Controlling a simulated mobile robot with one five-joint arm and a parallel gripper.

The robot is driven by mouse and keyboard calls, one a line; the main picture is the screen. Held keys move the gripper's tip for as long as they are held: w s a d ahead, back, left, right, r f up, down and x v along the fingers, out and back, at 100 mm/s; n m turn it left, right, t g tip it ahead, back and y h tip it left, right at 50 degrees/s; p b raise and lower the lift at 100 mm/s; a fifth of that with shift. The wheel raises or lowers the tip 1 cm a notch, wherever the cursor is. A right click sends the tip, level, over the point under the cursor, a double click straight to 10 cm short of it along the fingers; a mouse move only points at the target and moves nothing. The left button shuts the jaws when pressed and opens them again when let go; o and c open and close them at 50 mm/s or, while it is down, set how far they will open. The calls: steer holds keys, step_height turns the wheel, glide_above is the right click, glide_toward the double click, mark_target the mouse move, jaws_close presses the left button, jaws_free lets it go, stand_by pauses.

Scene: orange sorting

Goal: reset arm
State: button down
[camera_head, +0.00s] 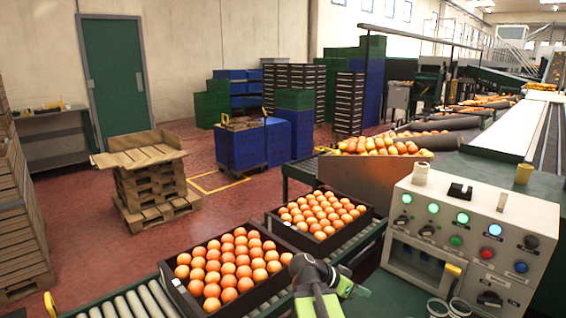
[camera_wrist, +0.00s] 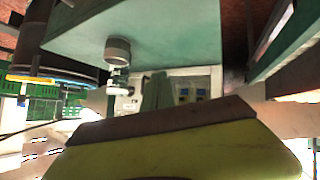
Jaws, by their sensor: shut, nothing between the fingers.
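My gripper (camera_head: 348,284) is at the bottom centre of the head view, on my green and grey arm. It is shut and empty. It is just right of the near crate (camera_head: 180,293) of oranges in the picture and left of the control panel. A second dark crate (camera_head: 277,226) full of oranges stands behind the near one on the roller conveyor. The wrist view is filled at the bottom by a large yellow-green shape with a brown edge, probably part of my gripper. No orange is seen in that view.
The control panel (camera_head: 470,235) with lit buttons stands close on the right. The roller conveyor (camera_head: 130,304) runs under the crates. More oranges lie on a chute (camera_head: 380,146) behind. Stacked cardboard on pallets (camera_head: 150,185) and blue bins (camera_head: 240,147) stand on the red floor.

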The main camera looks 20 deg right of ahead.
steer(key=w+a+f+n+t+y, duration=0.1)
steer(key=w+a+f+n+y, duration=0.25)
steer(key=a, duration=0.75)
steer(key=a+f+n+y, duration=0.35)
steer(key=a+n, duration=0.35)
steer(key=a, duration=0.4)
steer(key=w+a+f+n+t+y, duration=0.1)
steer(key=a+f+n+y, duration=0.3)
steer(key=a, duration=0.7)
step_height(320, 180, up, 21)
steer(key=n+p, duration=0.2)
steer(key=p, duration=1.8)
steer(key=shift+d, duration=0.1)
